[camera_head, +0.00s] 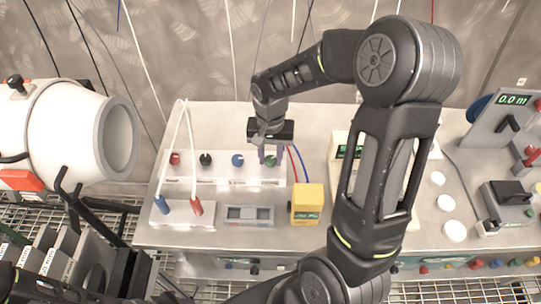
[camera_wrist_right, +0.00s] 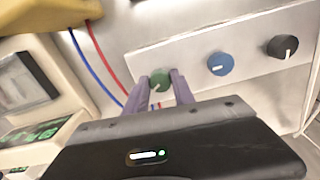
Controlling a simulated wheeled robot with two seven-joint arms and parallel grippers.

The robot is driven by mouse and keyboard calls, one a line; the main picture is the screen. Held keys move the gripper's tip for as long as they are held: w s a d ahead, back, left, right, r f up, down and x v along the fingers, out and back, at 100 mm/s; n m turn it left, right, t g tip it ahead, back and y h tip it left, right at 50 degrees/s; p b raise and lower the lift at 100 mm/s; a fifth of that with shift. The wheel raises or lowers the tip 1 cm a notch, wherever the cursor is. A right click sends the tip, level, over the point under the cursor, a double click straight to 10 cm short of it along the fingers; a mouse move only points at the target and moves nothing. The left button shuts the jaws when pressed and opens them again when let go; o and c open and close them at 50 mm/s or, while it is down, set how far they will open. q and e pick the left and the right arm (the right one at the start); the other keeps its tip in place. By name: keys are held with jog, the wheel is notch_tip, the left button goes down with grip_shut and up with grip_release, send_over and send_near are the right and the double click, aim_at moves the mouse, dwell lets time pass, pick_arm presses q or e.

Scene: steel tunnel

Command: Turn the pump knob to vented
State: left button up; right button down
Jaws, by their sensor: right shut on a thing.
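A white panel (camera_head: 225,168) carries a row of knobs: red (camera_head: 175,158), black (camera_head: 206,159), blue (camera_head: 237,159) and green (camera_head: 270,160). No label on them is readable, so I cannot tell which is the pump knob by name. My right gripper (camera_head: 267,153) is at the green knob. In the right wrist view its two purple fingers (camera_wrist_right: 160,88) sit on either side of the green knob (camera_wrist_right: 159,79), shut on it. The knob's white pointer mark is partly visible; the blue (camera_wrist_right: 221,63) and black (camera_wrist_right: 282,46) knobs stand clear. My left gripper does not show.
A yellow box (camera_head: 307,204) with red and blue wires stands right of the panel. Red and blue plugs sit at its front left. A white cylindrical vessel (camera_head: 75,133) is at the left. A grey readout unit (camera_head: 249,215) lies in front.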

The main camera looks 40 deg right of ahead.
aim_at(271, 159)
jog(key=n+b, duration=0.1)
jog(key=n, duration=0.5)
jog(key=shift+d, duration=0.1)
jog(key=n, duration=0.6)
dwell(0.5)
jog(key=c, duration=1.1)
grip_release()
jog(key=shift+o, duration=0.2)
jog(key=shift+r+b, duration=0.4)
jog(key=shift+r, duration=3.5)
